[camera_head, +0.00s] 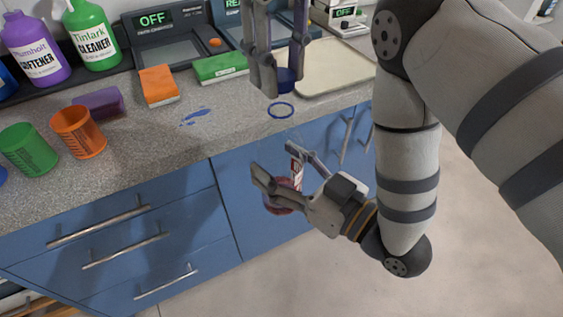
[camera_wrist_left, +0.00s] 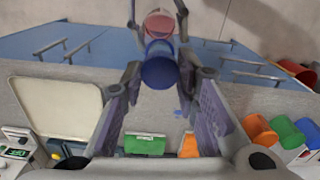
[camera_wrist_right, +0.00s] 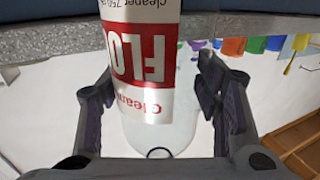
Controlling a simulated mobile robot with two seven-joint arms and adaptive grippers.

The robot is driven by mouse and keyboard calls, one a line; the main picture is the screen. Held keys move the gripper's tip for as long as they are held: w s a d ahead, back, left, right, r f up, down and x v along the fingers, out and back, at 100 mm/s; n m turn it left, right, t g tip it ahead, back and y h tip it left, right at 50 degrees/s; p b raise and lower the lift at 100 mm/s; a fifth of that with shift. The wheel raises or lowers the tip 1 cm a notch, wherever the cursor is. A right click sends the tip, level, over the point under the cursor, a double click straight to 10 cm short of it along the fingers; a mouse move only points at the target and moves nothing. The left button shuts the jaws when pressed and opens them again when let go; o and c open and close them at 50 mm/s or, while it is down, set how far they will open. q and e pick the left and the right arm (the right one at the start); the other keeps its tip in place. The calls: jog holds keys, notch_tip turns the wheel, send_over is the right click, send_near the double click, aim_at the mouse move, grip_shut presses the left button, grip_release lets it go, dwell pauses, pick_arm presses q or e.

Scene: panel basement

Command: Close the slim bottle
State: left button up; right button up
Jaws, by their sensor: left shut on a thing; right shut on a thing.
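My left gripper (camera_head: 277,85) is shut on a blue cap (camera_head: 287,80), which also shows in the left wrist view (camera_wrist_left: 160,68). The cap is higher than the bottle and apart from it in the head view. The bottle's reddish round body shows beyond the cap in the left wrist view (camera_wrist_left: 159,22).
Drawer handles project below.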

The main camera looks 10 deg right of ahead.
aim_at(281, 74)
dwell(0.6)
pick_arm(q)
jog(key=shift+f, duration=0.9)
jog(key=shift+f, duration=0.55)
jog(key=m, duration=0.5)
jog(key=shift+s+d+f, duration=0.1)
jog(key=m, duration=1.2)
jog(key=shift+m, duration=1.2)
